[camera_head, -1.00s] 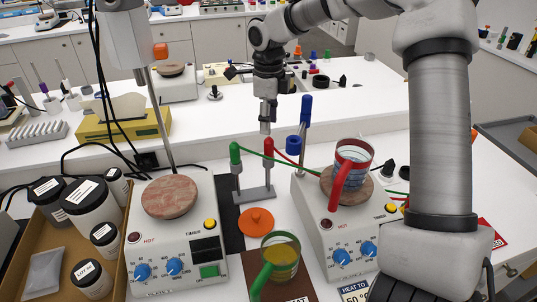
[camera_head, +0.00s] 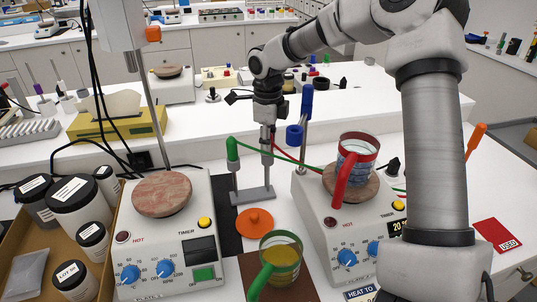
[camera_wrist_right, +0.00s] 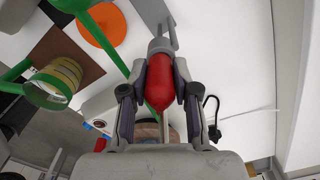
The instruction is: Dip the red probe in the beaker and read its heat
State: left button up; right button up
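The red probe (camera_wrist_right: 159,85) is in its grey stand (camera_head: 252,194), beside a green probe (camera_head: 232,150). My right gripper (camera_head: 268,132) is over the red probe, its fingers pointing down. In the right wrist view, both finger pads (camera_wrist_right: 160,78) lie against the sides of the red handle, apparently shut on it. In the head view the fingers mostly hide that handle. A red-rimmed beaker (camera_head: 358,146) with a red handle and clear liquid stands on the right hot plate (camera_head: 316,215). A green-handled beaker (camera_head: 281,262) holds yellow liquid. My left gripper is out of view.
The left hot plate (camera_head: 140,240) has a bare round top (camera_head: 162,194). An orange lid (camera_head: 255,222) lies in front. A cardboard tray (camera_head: 106,262) of jars is at left, a red card (camera_head: 496,235) at right. Thin wires cross the middle.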

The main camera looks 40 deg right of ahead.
grip_shut()
jog(key=shift+c, duration=0.2)
grip_release()
grip_shut()
jog(key=shift+r, duration=0.15)
jog(key=shift+r+p, duration=0.7)
notch_tip(320, 180, up, 12)
jog(key=p, duration=0.9)
jog(key=shift+r, duration=0.2)
